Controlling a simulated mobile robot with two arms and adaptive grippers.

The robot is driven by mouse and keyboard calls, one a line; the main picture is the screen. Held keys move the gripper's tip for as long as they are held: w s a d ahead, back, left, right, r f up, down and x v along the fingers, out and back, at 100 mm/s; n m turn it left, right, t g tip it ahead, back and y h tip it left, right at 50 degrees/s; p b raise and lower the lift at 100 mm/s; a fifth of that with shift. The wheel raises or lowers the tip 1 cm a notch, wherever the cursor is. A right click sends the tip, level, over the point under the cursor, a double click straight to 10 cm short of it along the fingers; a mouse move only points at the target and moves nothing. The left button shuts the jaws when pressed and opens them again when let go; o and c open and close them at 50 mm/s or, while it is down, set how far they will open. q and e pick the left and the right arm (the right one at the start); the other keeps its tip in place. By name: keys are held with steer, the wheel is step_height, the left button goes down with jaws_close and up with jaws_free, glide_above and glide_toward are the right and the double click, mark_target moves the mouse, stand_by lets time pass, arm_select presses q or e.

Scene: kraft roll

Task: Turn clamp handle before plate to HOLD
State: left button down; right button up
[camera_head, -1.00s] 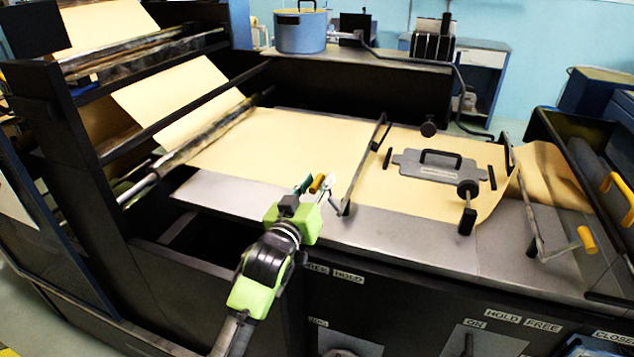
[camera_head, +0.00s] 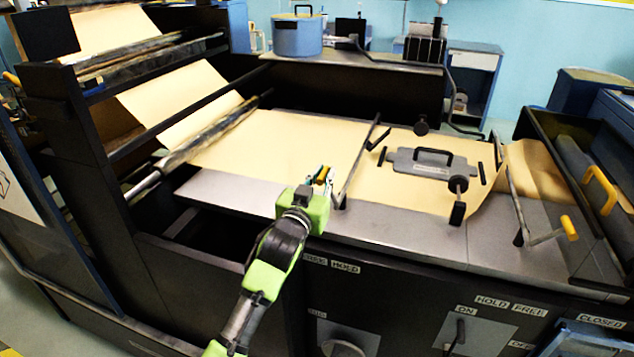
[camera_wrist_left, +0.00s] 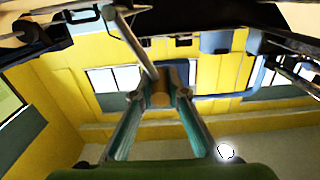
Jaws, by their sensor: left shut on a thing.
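The plate (camera_head: 433,170), grey with a black handle, lies on the brown paper web. The clamp before it, to its left, has a slanted bar (camera_head: 362,155) across the paper and a short handle with an orange grip (camera_head: 322,174) at the front edge. My left gripper (camera_head: 319,177) is at this grip. In the left wrist view its fingers (camera_wrist_left: 160,112) are shut around the orange-brown grip, and the handle's rod runs up and to the left. A HOLD label (camera_head: 345,268) is on the front panel below, with a partly hidden label beside it. My right gripper is not in view.
A second clamp with a yellow grip (camera_head: 568,228) stands right of the plate, with HOLD and FREE labels (camera_head: 510,305) below. Rollers and a dark frame (camera_head: 95,150) rise at the left. A blue pot (camera_head: 298,36) stands on the rear shelf.

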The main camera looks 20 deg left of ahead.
arm_select(q)
steer(key=shift+d+r+m, duration=0.2)
steer(key=shift+d+m, duration=0.25)
steer(key=shift+m, duration=0.15)
steer(key=shift+d+r+m+p, duration=0.1)
steer(key=shift+d+m+p, duration=0.2)
steer(key=shift+m+p, duration=0.1)
steer(key=d+m, duration=0.2)
steer(key=shift+m+p, duration=0.3)
steer(key=shift+m, duration=0.1)
steer(key=shift+s+d+f+m, duration=0.1)
steer(key=shift+d+f+m, duration=0.1)
steer(key=shift+d+m, duration=0.7)
steer(key=shift+w+d+f+m, duration=0.1)
steer(key=shift+d+f+m, duration=0.1)
steer(key=shift+d+m, duration=0.75)
steer(key=shift+s+d+f+m, duration=0.15)
steer(key=shift+d+m, duration=0.3)
steer(key=shift+m, duration=0.9)
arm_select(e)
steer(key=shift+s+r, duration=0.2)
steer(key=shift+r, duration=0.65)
arm_select(q)
steer(key=shift+f, duration=0.1)
steer(key=c, duration=2)
jaws_free()
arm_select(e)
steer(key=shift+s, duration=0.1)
